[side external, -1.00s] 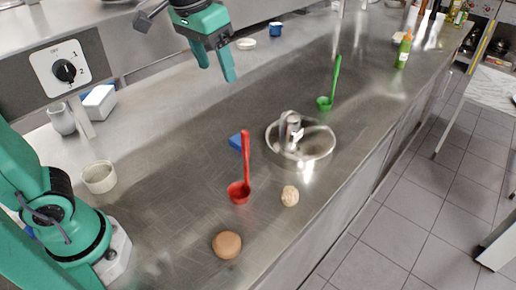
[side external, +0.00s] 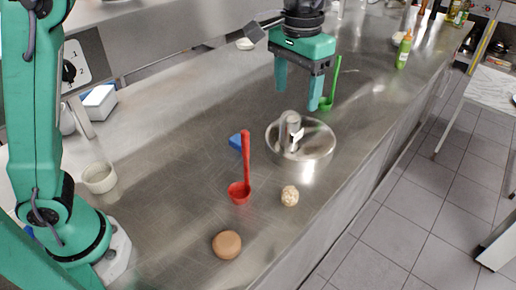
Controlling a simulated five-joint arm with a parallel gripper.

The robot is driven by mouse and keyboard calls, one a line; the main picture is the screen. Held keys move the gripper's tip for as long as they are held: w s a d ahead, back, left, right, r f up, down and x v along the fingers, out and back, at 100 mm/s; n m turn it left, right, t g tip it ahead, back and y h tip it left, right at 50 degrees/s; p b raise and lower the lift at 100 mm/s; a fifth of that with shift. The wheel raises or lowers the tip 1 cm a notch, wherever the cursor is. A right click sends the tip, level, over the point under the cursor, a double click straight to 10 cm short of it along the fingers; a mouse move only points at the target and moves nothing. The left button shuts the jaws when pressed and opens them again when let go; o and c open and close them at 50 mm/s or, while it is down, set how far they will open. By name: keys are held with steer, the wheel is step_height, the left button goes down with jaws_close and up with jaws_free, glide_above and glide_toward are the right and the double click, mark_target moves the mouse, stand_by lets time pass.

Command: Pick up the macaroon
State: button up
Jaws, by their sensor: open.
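Two small foods could be the macaroon. A pale, rough, knobbly lump (side external: 290,196) sits on the steel counter right of the red ladle. A smooth light-brown round piece (side external: 227,245) lies nearer the camera, to its lower left. I cannot tell for sure which one is the macaroon. My gripper (side external: 298,97) is open and empty, with its green fingers pointing down. It hangs above the counter, behind the metal pan and well away from both foods. Neither food is hidden.
A red ladle (side external: 240,190) lies in front of a blue block (side external: 236,141). A round metal pan (side external: 320,146) is behind the pale lump. A green ladle (side external: 327,104) is close to my gripper in the picture. A white ramekin (side external: 99,178) stands left. The counter's front edge is right of both foods.

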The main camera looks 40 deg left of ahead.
glide_above(290, 189)
steer(key=f, duration=2.1)
steer(key=shift+s+f, duration=0.25)
steer(key=shift+f, duration=1.5)
steer(key=shift+f, duration=0.1)
steer(key=shift+w+d+f, duration=0.1)
steer(key=shift+f, duration=1.15)
steer(key=shift+w+f, duration=0.1)
steer(key=shift+f, duration=1.1)
steer(key=shift+c, duration=0.3)
steer(key=c, duration=1)
